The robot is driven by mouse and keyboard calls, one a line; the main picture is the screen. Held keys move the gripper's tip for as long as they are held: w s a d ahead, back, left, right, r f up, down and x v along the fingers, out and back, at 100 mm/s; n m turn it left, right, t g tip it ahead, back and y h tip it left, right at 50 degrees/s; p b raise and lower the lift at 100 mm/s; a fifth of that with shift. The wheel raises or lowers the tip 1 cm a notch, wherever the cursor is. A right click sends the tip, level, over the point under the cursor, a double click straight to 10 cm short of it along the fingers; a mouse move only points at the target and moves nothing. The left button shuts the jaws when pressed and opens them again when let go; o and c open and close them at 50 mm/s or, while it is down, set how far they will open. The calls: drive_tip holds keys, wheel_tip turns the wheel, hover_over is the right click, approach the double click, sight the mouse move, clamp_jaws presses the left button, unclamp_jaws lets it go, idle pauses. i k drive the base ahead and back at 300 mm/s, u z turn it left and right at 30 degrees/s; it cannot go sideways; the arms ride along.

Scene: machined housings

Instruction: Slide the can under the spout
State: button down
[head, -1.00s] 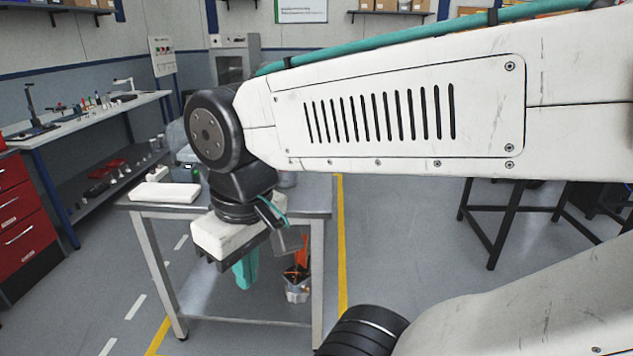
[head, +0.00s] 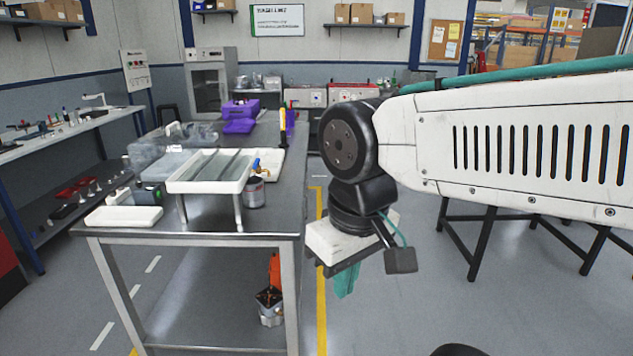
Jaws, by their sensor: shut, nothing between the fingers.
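A small grey metal can (head: 254,193) stands upright on the steel table (head: 150,224), close to the right side of a raised white tray (head: 190,184). A brass spout (head: 256,167) with a blue part sticks out from the tray's right end, just above the can. I cannot tell whether the can is centred beneath it. My gripper (head: 344,287) points down with its teal fingers shut and empty. It hangs over the floor, right of the table's edge and apart from the can.
A flat white block (head: 124,216) lies at the table's front left. Clear plastic containers (head: 160,160) and purple items (head: 240,114) are farther back. Open floor lies right of the table.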

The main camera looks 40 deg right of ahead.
sight(253, 192)
drive_tip(key=z, duration=1.05)
drive_tip(key=i, duration=1)
drive_tip(key=z, duration=0.05)
